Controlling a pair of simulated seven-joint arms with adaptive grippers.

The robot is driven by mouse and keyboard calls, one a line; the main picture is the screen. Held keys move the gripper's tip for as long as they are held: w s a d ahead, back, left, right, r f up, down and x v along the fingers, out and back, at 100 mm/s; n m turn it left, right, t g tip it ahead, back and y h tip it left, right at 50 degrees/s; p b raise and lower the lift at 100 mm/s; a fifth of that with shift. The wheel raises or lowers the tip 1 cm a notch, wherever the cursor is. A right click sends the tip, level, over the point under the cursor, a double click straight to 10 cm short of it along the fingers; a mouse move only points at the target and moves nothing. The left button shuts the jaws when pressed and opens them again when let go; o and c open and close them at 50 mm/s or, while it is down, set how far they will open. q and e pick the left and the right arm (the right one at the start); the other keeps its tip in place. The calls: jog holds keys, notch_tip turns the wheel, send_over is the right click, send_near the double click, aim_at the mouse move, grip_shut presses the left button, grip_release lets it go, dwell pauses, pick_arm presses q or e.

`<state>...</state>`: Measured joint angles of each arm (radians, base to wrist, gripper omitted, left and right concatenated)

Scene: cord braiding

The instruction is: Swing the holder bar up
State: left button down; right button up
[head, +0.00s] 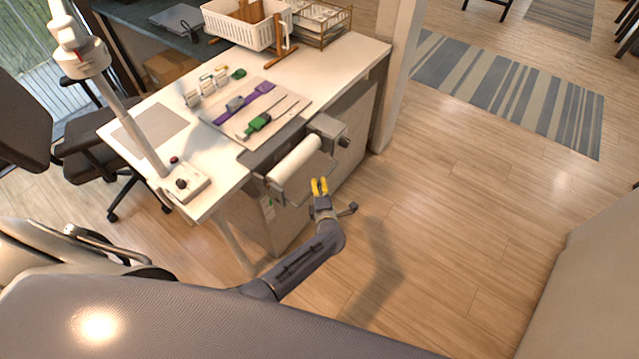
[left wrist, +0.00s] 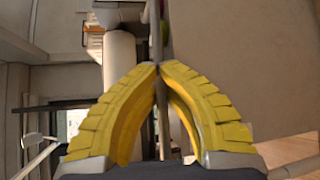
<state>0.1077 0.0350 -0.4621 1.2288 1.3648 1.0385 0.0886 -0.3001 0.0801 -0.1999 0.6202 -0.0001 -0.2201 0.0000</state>
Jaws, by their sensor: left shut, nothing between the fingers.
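A pale roller (head: 294,160) is mounted between grey brackets at the table's front edge. A thin bar, which looks like the holder bar, runs along the roller's front side, below it; its exact outline is hard to make out in the head view. My left gripper (head: 320,186), with yellow fingers, is just in front of this assembly. In the left wrist view the fingertips (left wrist: 158,68) meet and hold nothing. A narrow upright strip (left wrist: 155,35), probably the bar, shows just beyond the tips; I cannot tell whether they touch it. The roller (left wrist: 120,75) stands left of it. My right gripper is out of view.
The white table (head: 340,65) carries a board (head: 292,103) with purple and green pieces, a white basket (head: 240,28) and a lamp (head: 115,95). A cabinet (head: 345,130) stands under the table. The floor to the right is clear.

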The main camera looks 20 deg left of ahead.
pick_arm(q)
jog(key=shift+a+r+n+g, duration=0.15)
jog(key=shift+a+n+g, duration=0.15)
jog(key=shift+a, duration=0.05)
jog(key=shift+a+r+n+g+h, duration=0.1)
jog(key=shift+r+n+g+h, duration=0.7)
jog(key=shift+n+h, duration=0.25)
jog(key=shift+a+r+n+g+h, duration=0.15)
jog(key=shift+r+n+g+h, duration=0.25)
jog(key=shift+h, duration=0.25)
jog(key=shift+f, duration=0.1)
jog(key=c, duration=1.8)
grip_release()
jog(key=o, duration=0.3)
jog(key=shift+d+h, duration=0.25)
jog(key=shift+h, duration=0.05)
